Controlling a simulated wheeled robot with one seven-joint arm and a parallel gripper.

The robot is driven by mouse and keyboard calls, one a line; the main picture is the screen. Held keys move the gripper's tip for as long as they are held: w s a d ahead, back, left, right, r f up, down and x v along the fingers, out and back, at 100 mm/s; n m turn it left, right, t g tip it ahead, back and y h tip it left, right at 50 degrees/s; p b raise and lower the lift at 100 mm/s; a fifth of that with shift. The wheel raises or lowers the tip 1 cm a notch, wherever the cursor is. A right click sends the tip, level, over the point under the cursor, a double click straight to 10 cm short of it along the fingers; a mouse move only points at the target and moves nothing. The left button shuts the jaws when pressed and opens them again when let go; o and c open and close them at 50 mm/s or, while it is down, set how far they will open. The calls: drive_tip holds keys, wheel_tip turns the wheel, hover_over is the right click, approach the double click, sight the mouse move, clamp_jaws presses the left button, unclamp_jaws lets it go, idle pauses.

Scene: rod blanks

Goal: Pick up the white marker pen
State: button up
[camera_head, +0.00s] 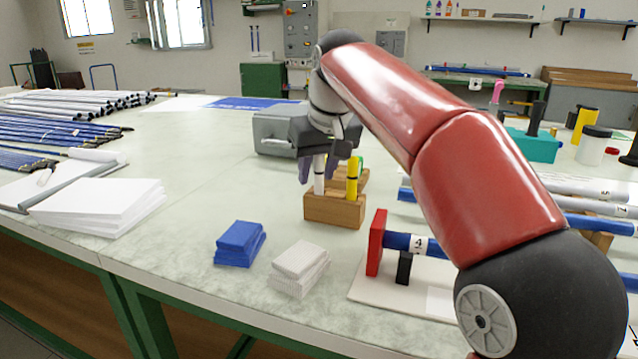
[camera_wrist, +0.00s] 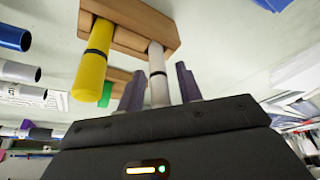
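The white marker pen (camera_head: 319,179) stands upright in a wooden holder block (camera_head: 335,211), left of a yellow marker (camera_head: 352,182). My gripper (camera_head: 318,168) is above the block, pointing down, with its purple fingers on either side of the white marker. In the wrist view the white marker (camera_wrist: 158,72) shows between the two fingertips of my gripper (camera_wrist: 159,82), with a narrow gap visible on each side, so the gripper looks open. The marker's lower end is hidden in the wooden block (camera_wrist: 140,15); its upper end is hidden by the gripper body.
The yellow marker (camera_wrist: 92,65) stands close beside the gripper. A second wooden piece and a green item (camera_wrist: 105,100) are behind. A grey case (camera_head: 274,132) is behind left. The table's left middle is clear.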

clamp_jaws()
drive_tip(key=shift+r, duration=0.15)
